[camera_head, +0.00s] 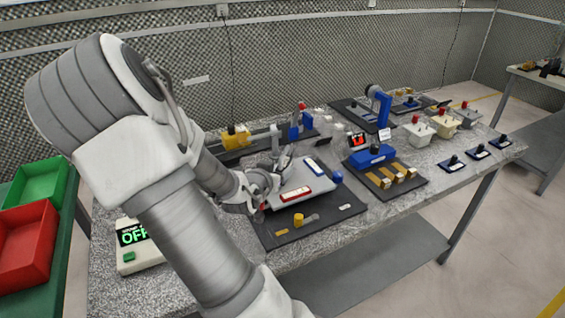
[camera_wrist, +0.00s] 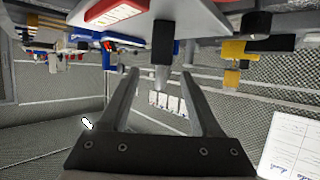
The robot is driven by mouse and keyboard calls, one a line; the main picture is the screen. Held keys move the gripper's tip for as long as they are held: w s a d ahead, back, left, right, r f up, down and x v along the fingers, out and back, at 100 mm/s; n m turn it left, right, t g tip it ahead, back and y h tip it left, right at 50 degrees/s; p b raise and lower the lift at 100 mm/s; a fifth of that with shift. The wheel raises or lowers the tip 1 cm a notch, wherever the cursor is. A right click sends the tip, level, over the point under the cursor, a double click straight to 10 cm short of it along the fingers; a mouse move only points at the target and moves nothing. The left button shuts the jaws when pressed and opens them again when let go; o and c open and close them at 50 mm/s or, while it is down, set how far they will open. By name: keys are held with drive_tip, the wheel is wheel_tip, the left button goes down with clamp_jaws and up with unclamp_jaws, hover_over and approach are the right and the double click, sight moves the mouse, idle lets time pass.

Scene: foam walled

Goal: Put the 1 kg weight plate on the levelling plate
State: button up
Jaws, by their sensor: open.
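A light grey plate (camera_head: 302,190) that looks like the levelling plate sits on a dark mat in the head view. A red bar and a blue bar with white labels lie on it. I cannot make out the 1 kg weight plate for certain in either view. My gripper (camera_head: 264,190) is by the left side of the grey plate, partly hidden by my arm. In the wrist view my gripper (camera_wrist: 162,75) has its two fingers apart with nothing clasped. A grey peg (camera_wrist: 161,68) shows between the fingertips; I cannot tell its distance. That view looks upside down.
A yellow-topped piece (camera_head: 298,219) stands on the front of the mat. A display box (camera_head: 138,245) is at the front left. A blue device (camera_head: 371,157) and a dark tray (camera_head: 390,180) with brass blocks lie right. Green (camera_head: 40,183) and red (camera_head: 25,245) bins stand far left.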

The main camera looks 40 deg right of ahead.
drive_tip(key=p+v, duration=0.1)
drive_tip(key=v, duration=0.3)
drive_tip(key=shift+s+a, duration=0.1)
drive_tip(key=shift+s, duration=0.05)
drive_tip(key=shift+a+f, duration=0.1)
drive_tip(key=shift+a, duration=0.25)
drive_tip(key=w+a+r+n+t+y, duration=0.1)
drive_tip(key=a+r+n+y, duration=0.15)
drive_tip(key=a+y, duration=0.55)
drive_tip(key=a+r+n+t+y, duration=0.1)
drive_tip(key=a+r+n+y, duration=0.15)
drive_tip(key=a, duration=0.95)
drive_tip(key=s+a+r+n+g, duration=0.1)
drive_tip(key=s+a+r+n, duration=0.2)
drive_tip(key=s, duration=0.4)
drive_tip(key=s+a+r+n+g+y, duration=0.1)
drive_tip(key=s+a+r+n, duration=0.3)
drive_tip(key=s+r, duration=0.2)
drive_tip(key=s, duration=0.2)
drive_tip(key=shift+s+r+n, duration=0.2)
drive_tip(key=shift+s+n, duration=0.1)
drive_tip(key=shift+s, duration=0.05)
drive_tip(key=shift+a+y, duration=0.1)
drive_tip(key=shift+y, duration=0.15)
